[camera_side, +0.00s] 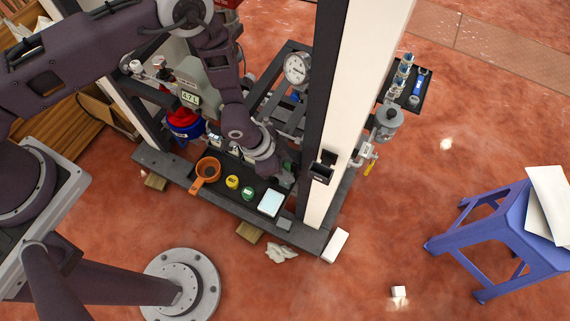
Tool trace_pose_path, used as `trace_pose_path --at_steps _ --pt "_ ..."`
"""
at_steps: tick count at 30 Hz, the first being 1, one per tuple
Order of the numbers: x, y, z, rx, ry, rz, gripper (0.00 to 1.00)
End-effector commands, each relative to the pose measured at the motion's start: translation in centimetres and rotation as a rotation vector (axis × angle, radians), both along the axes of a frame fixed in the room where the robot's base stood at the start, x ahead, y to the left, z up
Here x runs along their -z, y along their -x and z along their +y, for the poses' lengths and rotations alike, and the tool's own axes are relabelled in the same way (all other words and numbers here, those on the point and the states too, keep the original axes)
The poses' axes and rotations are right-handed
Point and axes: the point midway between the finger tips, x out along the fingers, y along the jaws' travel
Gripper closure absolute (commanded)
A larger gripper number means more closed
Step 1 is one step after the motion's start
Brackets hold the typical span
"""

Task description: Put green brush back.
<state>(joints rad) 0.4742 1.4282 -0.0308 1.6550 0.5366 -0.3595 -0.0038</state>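My gripper (286,177) is low over the right part of the dark tray (215,209), close to the foot of the white post. It is small and dark here, and I cannot tell whether its fingers are open or shut. A small dark green bit (288,165) shows right beside it. This may be part of the green brush, but its shape is mostly hidden and I cannot tell whether it is held. A small round green piece (248,193) with a label lies on the tray, left of my gripper and apart from it.
An orange cup with a handle (207,167), a round yellow piece (232,182) and a pale blue pad (270,203) lie on the tray. The white post (350,90) rises close on the right. A dial gauge (297,68) stands behind. A blue stool (510,230) is far right.

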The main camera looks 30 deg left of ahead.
Motion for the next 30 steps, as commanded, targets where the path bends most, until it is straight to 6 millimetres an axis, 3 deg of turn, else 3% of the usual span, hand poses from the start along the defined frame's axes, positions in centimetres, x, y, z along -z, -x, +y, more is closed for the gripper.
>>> trace_pose_path --at_steps 5,15,20,27,29,30 --pt "-2.0 0.3 0.6 0.0 0.0 0.0 0.61" --pt "-9.5 2.1 3.5 -0.001 0.0 -0.002 0.61" --pt "-11.1 2.6 4.1 0.0 0.0 0.0 0.61" --pt "-11.4 2.6 4.2 -0.002 -0.001 -0.001 0.61" --pt "-12.4 1.9 4.6 -0.018 -0.008 -0.014 0.61" --pt "-13.9 1.0 5.2 -0.044 -0.018 -0.029 0.61"
